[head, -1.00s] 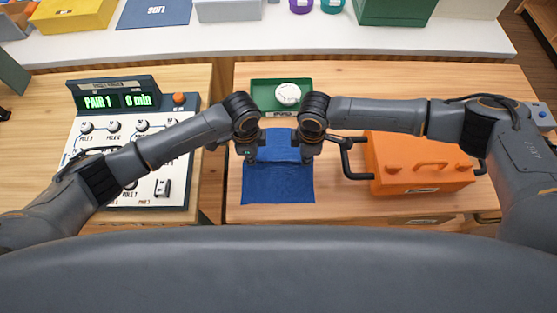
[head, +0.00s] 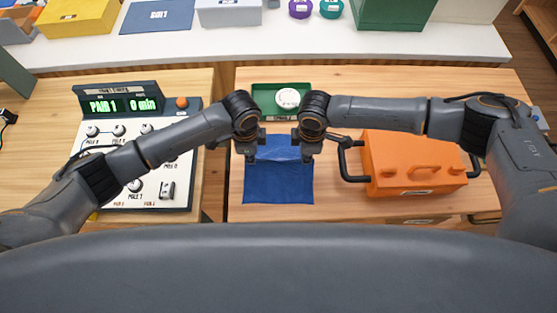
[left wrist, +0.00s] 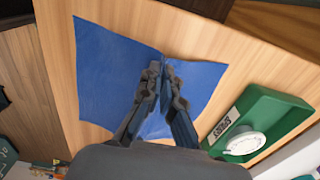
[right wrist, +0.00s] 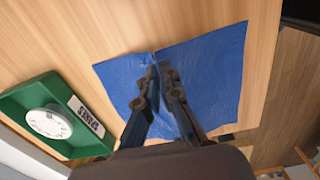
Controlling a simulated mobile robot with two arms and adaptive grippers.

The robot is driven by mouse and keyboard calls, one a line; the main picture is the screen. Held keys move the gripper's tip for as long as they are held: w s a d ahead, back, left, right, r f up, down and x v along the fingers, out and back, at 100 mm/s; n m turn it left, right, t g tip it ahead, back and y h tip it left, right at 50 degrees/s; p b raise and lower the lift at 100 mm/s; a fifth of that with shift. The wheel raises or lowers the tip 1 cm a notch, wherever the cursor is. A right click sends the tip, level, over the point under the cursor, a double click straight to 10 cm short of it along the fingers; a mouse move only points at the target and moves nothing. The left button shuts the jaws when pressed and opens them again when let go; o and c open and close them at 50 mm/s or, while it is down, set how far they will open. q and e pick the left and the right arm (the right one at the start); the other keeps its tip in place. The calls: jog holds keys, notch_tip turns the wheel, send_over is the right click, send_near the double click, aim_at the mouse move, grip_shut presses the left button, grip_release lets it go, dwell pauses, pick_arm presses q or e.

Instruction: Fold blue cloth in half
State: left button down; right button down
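The blue cloth (head: 278,185) lies on the wooden table in front of me, mostly flat, with its far part raised and creased between the grippers. My left gripper (head: 250,157) is at the cloth's far left part. In the left wrist view (left wrist: 164,72) its fingers are close together with a ridge of cloth pinched between them. My right gripper (head: 307,157) is at the far right part. In the right wrist view (right wrist: 160,72) its fingers are nearly together, with creased cloth gathered between them. The fingers hide part of the cloth.
A green tray (head: 258,92) with a white round item (head: 287,99) stands just beyond the cloth. An orange toolbox (head: 415,165) with black side handles is to the right. A control panel (head: 110,155) is on the left table, across a gap. The near table edge is close to the cloth.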

pick_arm(q)
jog(key=shift+r+p, duration=0.4)
jog(key=shift+r, duration=0.25)
pick_arm(e)
jog(key=shift+r, duration=0.7)
